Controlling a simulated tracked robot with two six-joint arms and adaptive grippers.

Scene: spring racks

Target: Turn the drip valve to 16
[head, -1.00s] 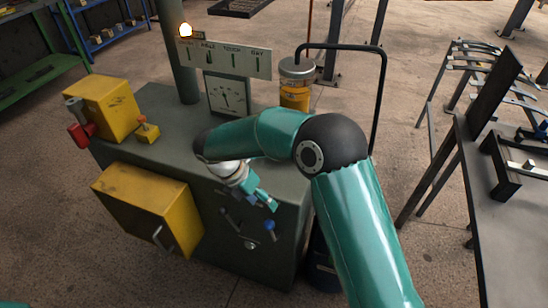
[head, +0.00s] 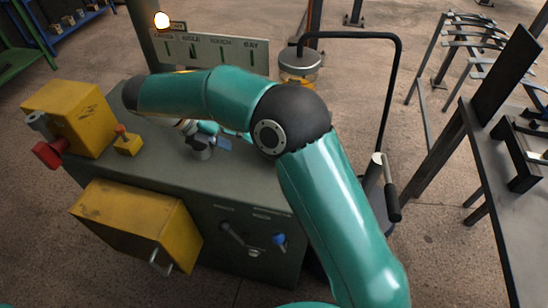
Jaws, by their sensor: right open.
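I cannot tell for sure which part is the drip valve. A blue knob (head: 279,239) and a dark lever (head: 232,233) sit on the front face of the grey cabinet (head: 180,205). My right gripper (head: 218,135) is open over the cabinet top, partly hidden under my own arm. A small grey fitting (head: 202,152) shows just below its fingers; I cannot tell whether they touch it. No scale or number can be read. My left gripper is not in view.
A yellow box (head: 75,115) with a red-ended handle (head: 47,154) and a small orange lever (head: 127,140) stand on the cabinet's left. A yellow door box (head: 135,225) juts from its front. A metal-lidded jar (head: 298,65) stands behind. A dark table (head: 495,210) is at right.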

